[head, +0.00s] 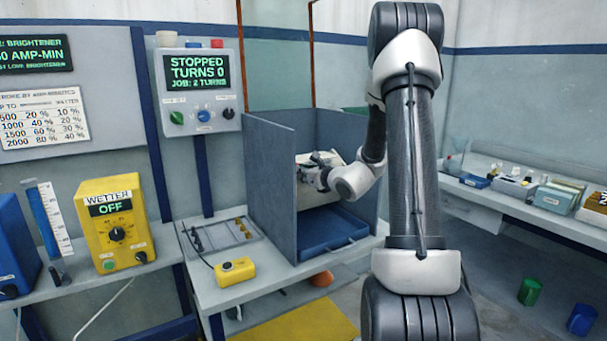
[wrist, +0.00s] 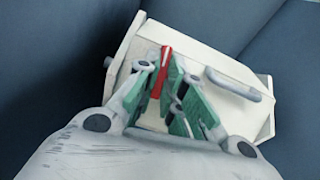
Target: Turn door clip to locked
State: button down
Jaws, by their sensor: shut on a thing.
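The door clip (wrist: 165,60) is a narrow red lever on the face of a cream-white box-like barrel (wrist: 228,68). My gripper (wrist: 163,88) is closed around the clip, with its green-padded fingers on either side of it. The clip lies tilted slightly in the wrist view, and its lower part is partly hidden between the fingers. A grey bar handle (wrist: 232,85) sits to the right of the clip. In the head view my gripper (head: 314,172) is at the pale barrel (head: 335,160), and the clip itself is too small to make out.
Blue-grey walls (head: 270,190) enclose the barrel on the sides, close to my arm. A blue tray (head: 325,232) lies below it. A panel (head: 198,90) reads STOPPED, TURNS 0. A yellow pendant (head: 235,271) sits on the bench to the left.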

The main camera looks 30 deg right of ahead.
dwell(0.3)
jog(key=c, duration=1.5)
grip_release()
jog(key=s, duration=0.4)
jog(key=s+r, duration=0.1)
jog(key=s, duration=0.3)
jog(key=s+d+r, duration=0.1)
jog(key=s, duration=0.3)
